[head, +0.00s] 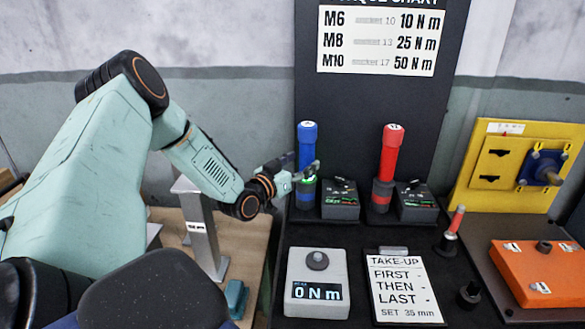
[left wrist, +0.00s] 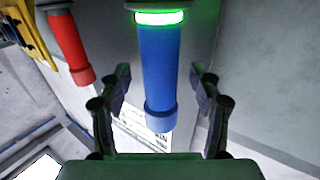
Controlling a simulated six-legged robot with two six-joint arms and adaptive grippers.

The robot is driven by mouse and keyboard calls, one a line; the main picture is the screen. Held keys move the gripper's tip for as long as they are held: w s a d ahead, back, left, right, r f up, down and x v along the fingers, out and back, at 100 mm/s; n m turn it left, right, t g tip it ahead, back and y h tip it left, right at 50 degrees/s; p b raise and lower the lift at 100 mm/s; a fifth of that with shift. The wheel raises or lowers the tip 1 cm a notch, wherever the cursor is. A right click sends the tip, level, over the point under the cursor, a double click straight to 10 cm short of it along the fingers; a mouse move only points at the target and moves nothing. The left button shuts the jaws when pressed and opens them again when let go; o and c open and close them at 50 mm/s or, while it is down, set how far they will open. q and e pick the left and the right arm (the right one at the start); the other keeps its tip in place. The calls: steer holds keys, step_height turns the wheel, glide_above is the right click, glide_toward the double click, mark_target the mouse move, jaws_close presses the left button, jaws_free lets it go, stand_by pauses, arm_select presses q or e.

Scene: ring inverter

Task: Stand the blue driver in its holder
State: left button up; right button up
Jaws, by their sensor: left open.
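The blue driver (head: 307,136) stands upright in its holder (head: 305,196) at the back of the dark bench, in front of the black board. A green ring glows low on the driver; it also shows in the left wrist view, above the blue handle (left wrist: 158,70). My left gripper (head: 305,172) is at the driver's lower part. In the left wrist view its open fingers (left wrist: 160,80) lie on either side of the handle, with gaps on both sides. The gripper hides part of the driver's lower end in the head view. My right gripper is not in view.
A grey 0 N m meter (head: 317,262) and a take-up card (head: 403,288) lie in front. Yellow (head: 478,170) and orange (head: 545,272) units are at right. A metal post (head: 203,240) stands left.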

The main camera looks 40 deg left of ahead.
arm_select(q)
steer(key=s, duration=0.3)
steer(key=shift+s, duration=0.15)
steer(key=shift+s+d, duration=0.2)
steer(key=shift+s, duration=0.45)
